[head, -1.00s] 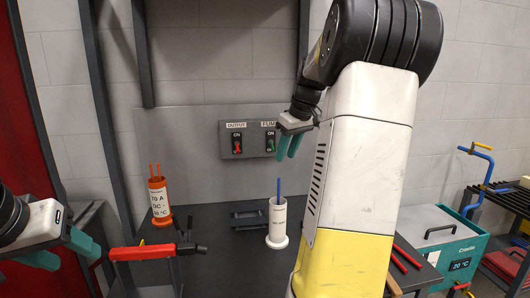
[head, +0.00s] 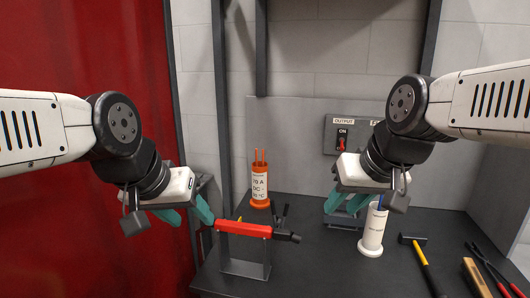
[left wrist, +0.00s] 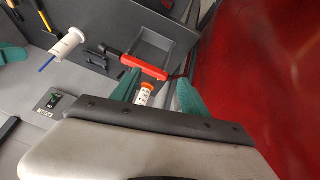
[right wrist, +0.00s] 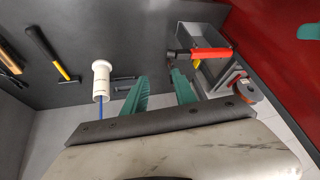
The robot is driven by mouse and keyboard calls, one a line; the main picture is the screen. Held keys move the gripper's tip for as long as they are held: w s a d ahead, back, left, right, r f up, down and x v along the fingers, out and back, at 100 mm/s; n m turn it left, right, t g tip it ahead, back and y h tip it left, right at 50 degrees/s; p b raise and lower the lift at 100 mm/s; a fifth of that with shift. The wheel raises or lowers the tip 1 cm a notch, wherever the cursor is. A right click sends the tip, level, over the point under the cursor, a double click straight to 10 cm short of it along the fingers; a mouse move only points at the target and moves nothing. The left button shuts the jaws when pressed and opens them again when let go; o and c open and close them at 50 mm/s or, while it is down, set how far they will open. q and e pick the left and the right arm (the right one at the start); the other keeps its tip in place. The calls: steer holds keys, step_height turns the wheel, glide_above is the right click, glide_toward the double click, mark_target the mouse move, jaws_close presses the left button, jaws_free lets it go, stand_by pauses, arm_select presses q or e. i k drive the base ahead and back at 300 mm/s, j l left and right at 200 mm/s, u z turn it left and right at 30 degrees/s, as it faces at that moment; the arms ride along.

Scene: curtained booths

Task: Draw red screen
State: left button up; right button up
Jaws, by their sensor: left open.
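The red screen (head: 80,220) hangs as a tall red sheet filling the left side of the head view, ending at a dark upright post. It also shows at the right of the left wrist view (left wrist: 270,70) and at the top right of the right wrist view (right wrist: 280,45). My left gripper (head: 188,214) is open and empty, in front of the screen's right edge and the post in the head view. My right gripper (head: 347,203) is open and empty above the bench, well right of the screen. Part of the screen is hidden behind my left arm.
The dark bench (head: 315,270) carries a red torch-like tool (head: 243,229) on a stand, an orange rod canister (head: 259,186), a white canister (head: 373,232) and a yellow-handled hammer (head: 425,265). A switch panel (head: 352,135) is on the back wall. Grey posts stand beside the screen.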

mark_target(62, 236)
steer(key=k, duration=0.4)
steer(key=k+u, duration=0.1)
steer(key=u, duration=0.3)
steer(key=k+u, duration=0.1)
steer(key=u, duration=0.3)
steer(key=j+u, duration=0.1)
steer(key=u, duration=0.35)
steer(key=i+u, duration=0.15)
steer(key=u, duration=0.65)
steer(key=k+j, duration=0.15)
steer(key=k, duration=0.2)
steer(key=k+j+z, duration=0.1)
steer(key=k, duration=0.25)
